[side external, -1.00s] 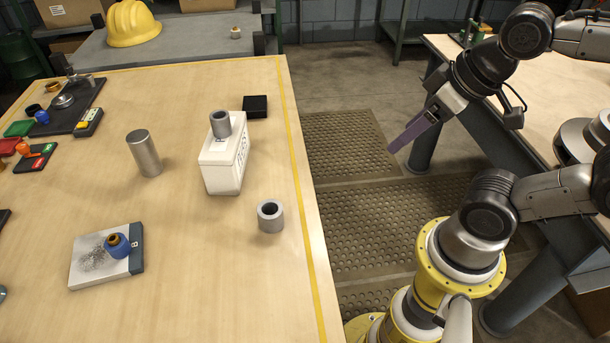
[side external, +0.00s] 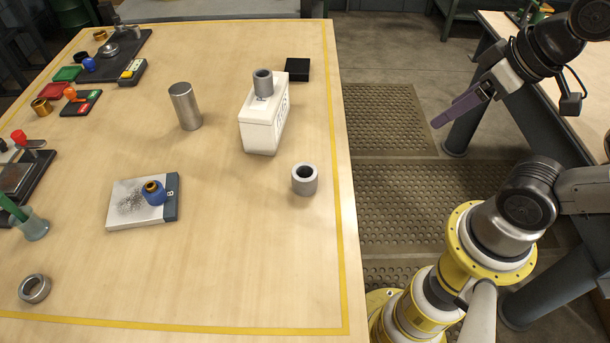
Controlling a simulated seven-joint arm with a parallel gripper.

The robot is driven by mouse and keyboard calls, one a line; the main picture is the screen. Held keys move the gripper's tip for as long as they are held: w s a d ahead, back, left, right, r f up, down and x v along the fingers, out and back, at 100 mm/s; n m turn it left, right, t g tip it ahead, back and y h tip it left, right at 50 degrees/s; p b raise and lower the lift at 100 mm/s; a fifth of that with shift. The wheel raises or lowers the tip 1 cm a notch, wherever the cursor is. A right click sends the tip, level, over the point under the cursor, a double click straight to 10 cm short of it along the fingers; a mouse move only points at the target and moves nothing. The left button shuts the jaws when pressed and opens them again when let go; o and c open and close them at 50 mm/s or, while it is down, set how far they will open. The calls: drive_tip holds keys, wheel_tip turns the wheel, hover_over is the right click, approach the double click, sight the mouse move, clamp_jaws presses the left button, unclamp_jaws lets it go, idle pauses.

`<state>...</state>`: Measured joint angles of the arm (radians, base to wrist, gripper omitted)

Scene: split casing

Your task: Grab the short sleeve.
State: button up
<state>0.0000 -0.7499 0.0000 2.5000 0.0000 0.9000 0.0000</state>
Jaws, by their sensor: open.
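Two grey hollow sleeves are in view. One sleeve (side external: 304,179) stands upright on the wooden table near its right edge. The other sleeve (side external: 263,83) is narrower and stands upright on top of a white box (side external: 262,130). A low, wide metal ring (side external: 34,289) lies at the front left of the table. I cannot tell for certain which piece is the short sleeve. My gripper (side external: 441,121), with purple fingers, is open and empty. It hangs beyond the table's right edge, above the floor mats, well apart from all the sleeves.
A solid metal cylinder (side external: 185,107) stands left of the box, and a black block (side external: 298,69) lies behind it. Trays and fixtures crowd the left side. The table's front middle is clear.

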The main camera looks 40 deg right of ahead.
idle(0.3)
drive_tip(key=shift+o, duration=1.4)
drive_tip(key=w+a+r+m+g+y, duration=0.1)
drive_tip(key=w+a+r+m, duration=0.35)
drive_tip(key=m, duration=0.75)
drive_tip(key=m+g+y, duration=0.2)
drive_tip(key=m+g, duration=0.3)
drive_tip(key=m, duration=0.1)
hover_over(304, 174)
drive_tip(key=s, duration=0.1)
wheel_tip(304, 174, down, 13)
drive_tip(key=shift+s+f, duration=0.1)
drive_tip(key=shift+x, duration=2.85)
